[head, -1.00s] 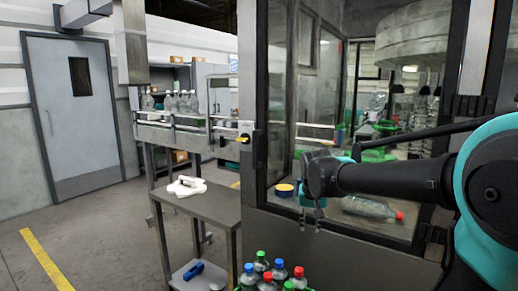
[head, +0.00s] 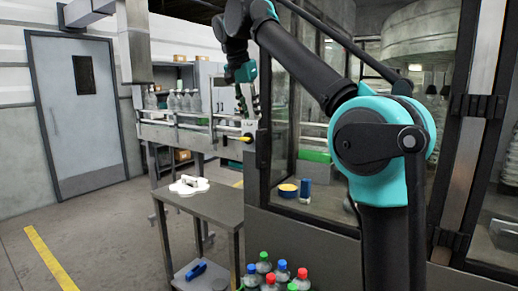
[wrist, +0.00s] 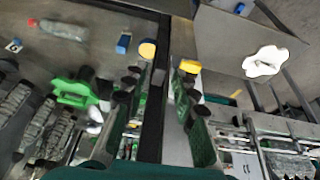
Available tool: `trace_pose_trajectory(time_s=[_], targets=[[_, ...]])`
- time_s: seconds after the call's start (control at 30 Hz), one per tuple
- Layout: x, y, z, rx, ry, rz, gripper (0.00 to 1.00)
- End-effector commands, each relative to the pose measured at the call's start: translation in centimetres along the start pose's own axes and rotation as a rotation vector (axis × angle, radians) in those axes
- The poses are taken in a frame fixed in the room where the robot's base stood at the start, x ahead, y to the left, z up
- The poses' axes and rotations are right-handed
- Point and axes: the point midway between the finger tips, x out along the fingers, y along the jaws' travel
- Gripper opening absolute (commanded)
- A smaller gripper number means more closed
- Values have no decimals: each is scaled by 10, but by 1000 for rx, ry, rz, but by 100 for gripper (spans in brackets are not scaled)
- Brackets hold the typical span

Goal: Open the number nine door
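A glazed door in a black frame (head: 262,165) stands on the machine front in the head view. I cannot read a number nine on it. A small yellow-tipped handle or latch (head: 244,139) is beside its left edge; a yellow piece also shows in the wrist view (wrist: 190,67). My gripper (head: 248,112) points down just above this latch in the head view. In the wrist view my gripper (wrist: 157,85) has its fingers apart, with the black frame edge (wrist: 153,125) showing between them. I see nothing held, and I cannot tell whether it touches the frame.
A grey side table (head: 215,205) with a white object (head: 189,185) stands left of the machine. A conveyor with bottles (head: 185,102) runs behind it. Capped bottles (head: 272,272) stand at the front. A grey door (head: 80,115) is in the far wall.

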Motion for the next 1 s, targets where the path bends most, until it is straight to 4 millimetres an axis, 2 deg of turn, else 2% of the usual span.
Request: trace_pose_trajectory(time_s=[0.03, 0.17, 0.27, 0.37, 0.57, 1.0], targets=[[-12, -3, 3, 6, 5, 1, 28], [-27, -4, 7, 27, 13, 4, 28], [-27, -4, 7, 32, 15, 5, 28], [-19, -4, 7, 33, 15, 5, 28], [12, -4, 6, 33, 15, 5, 28], [97, -3, 5, 32, 15, 5, 28]])
